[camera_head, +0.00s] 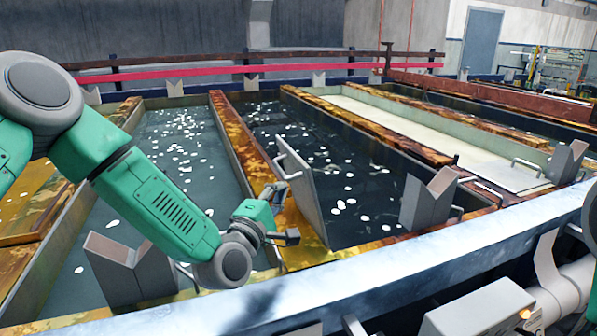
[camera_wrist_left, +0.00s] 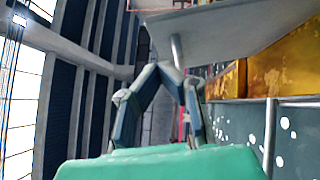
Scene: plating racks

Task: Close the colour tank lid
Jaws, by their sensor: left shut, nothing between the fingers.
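The colour tank lid is a grey flat panel (camera_head: 305,195) standing steeply tilted over a dark tank (camera_head: 345,165) with white flecks in its liquid. A bar handle (camera_head: 283,160) sits on its left face. My left gripper (camera_head: 279,189) is shut and empty, just left of the lid, below the handle. In the left wrist view, the gripper fingers (camera_wrist_left: 168,72) meet at their tips under the lid's grey panel (camera_wrist_left: 235,28). Whether they touch it, I cannot tell. My right gripper is not in view.
Grey V-notched supports (camera_head: 430,200) stand along the tanks' front edge, one below my left arm. A pale tank (camera_head: 400,125) at the right has a flat panel (camera_head: 505,177) lying over its near end. A metal front rail (camera_head: 330,283) crosses the foreground.

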